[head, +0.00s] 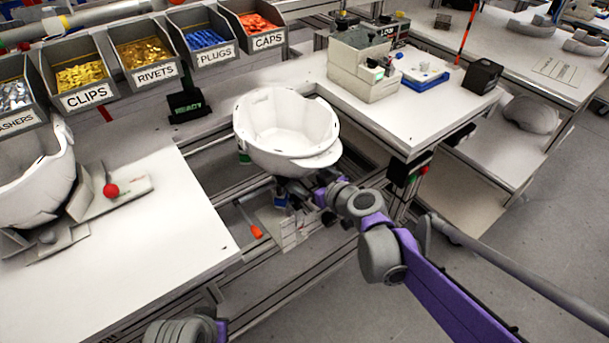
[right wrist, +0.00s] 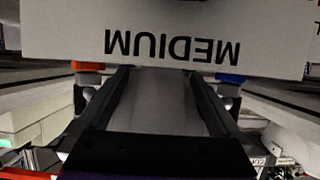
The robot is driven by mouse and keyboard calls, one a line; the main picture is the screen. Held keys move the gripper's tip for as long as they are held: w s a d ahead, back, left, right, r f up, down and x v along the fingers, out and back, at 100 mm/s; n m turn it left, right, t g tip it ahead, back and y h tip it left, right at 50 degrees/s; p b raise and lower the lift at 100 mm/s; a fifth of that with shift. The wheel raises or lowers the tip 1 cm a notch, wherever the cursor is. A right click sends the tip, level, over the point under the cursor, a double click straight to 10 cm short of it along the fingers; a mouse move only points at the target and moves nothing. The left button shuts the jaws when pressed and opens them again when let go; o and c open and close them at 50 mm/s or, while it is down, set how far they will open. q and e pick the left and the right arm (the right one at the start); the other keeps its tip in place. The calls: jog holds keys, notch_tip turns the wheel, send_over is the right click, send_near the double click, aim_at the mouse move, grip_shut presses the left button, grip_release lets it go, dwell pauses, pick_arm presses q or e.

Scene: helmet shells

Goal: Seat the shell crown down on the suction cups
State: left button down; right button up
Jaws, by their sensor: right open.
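A white helmet shell (head: 285,125) is crown down, open side up, over the gap between two white benches in the head view. Its brim points to the lower right. The suction cups cannot be made out; whatever is under the crown is hidden. My right gripper (head: 288,188) is low, just below the shell's near side, and its fingertips are partly hidden. In the right wrist view its two dark fingers (right wrist: 158,74) are apart with nothing clearly gripped. A pale panel reading MEDIUM (right wrist: 170,42) spans the view beyond them. My left gripper is not visible.
A second white shell (head: 38,178) is on the left bench, beside a grey stand with a red ball (head: 111,190). Labelled parts bins (head: 145,72) line the back. A beige machine (head: 362,62) and blue tray (head: 428,82) occupy the right bench. The left bench's front is clear.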

jog(key=p+v, duration=0.2)
jog(key=v, duration=0.9)
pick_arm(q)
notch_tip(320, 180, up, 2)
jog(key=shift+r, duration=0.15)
